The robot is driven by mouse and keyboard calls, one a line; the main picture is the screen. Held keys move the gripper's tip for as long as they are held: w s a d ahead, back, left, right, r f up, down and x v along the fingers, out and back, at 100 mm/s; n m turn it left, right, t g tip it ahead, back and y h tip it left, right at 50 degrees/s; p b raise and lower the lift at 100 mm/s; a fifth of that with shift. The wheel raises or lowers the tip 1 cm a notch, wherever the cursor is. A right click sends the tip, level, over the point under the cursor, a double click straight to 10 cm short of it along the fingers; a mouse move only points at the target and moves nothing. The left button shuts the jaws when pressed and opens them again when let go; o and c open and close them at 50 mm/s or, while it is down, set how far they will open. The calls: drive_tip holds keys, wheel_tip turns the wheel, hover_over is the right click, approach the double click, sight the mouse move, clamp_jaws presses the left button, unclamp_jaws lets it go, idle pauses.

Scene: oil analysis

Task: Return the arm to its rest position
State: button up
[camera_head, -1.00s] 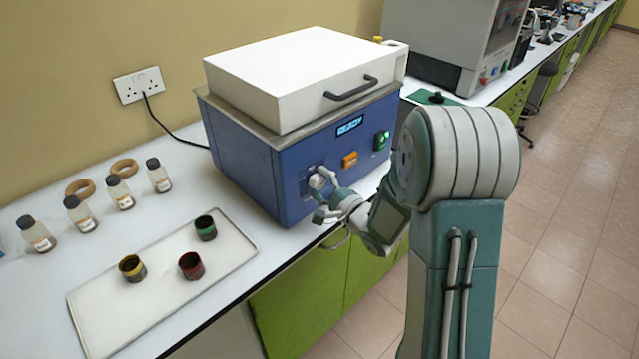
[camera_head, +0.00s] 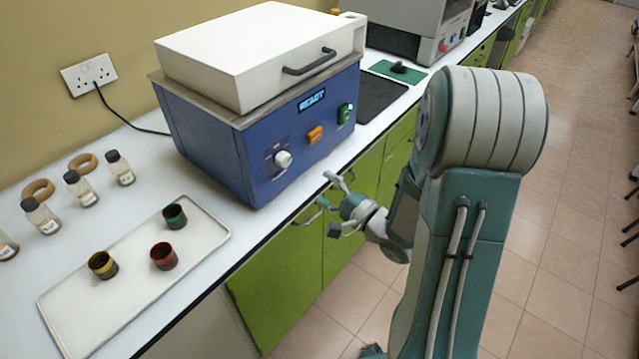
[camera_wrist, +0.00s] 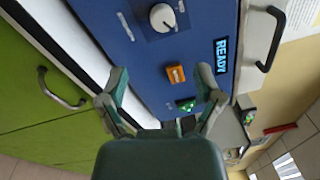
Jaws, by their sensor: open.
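My gripper (camera_head: 335,203) is open and empty. It hangs in front of the green cabinet doors, to the right of and apart from the blue machine (camera_head: 215,150). The machine's white lid (camera_head: 250,60) is down, and its display (camera_head: 312,101) reads READY. In the wrist view my open fingers (camera_wrist: 160,88) frame the machine's blue front. The white knob (camera_wrist: 162,17) and the orange switch (camera_wrist: 175,73) show beyond them. My arm (camera_head: 465,200) stands bent at the right of the head view.
A tray (camera_head: 205,245) holds green, yellow and red cups on the bench at left. Several capped bottles (camera_head: 80,188) and cork rings (camera_head: 83,163) stand behind it. Cabinet handles (camera_head: 305,217) stick out near my gripper. The tiled floor (camera_head: 570,200) at right is largely clear.

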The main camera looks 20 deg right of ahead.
idle(0.3)
wheel_tip(320, 180, up, 8)
drive_tip(key=s+d+n+g+h, duration=0.1)
drive_tip(key=d+n+g+h, duration=0.1)
drive_tip(key=n+g+h, duration=0.5)
drive_tip(key=s+a+r+n+g+h, duration=0.1)
drive_tip(key=s+a+n+g, duration=0.1)
drive_tip(key=s, duration=0.7)
drive_tip(key=s+a+r+n+g, duration=0.2)
drive_tip(key=s+a+n, duration=0.3)
drive_tip(key=s, duration=0.4)
drive_tip(key=shift+s+a+r+n+h, duration=0.15)
drive_tip(key=shift+a+n+h, duration=0.2)
drive_tip(key=shift+n, duration=0.55)
drive_tip(key=shift+d, duration=0.1)
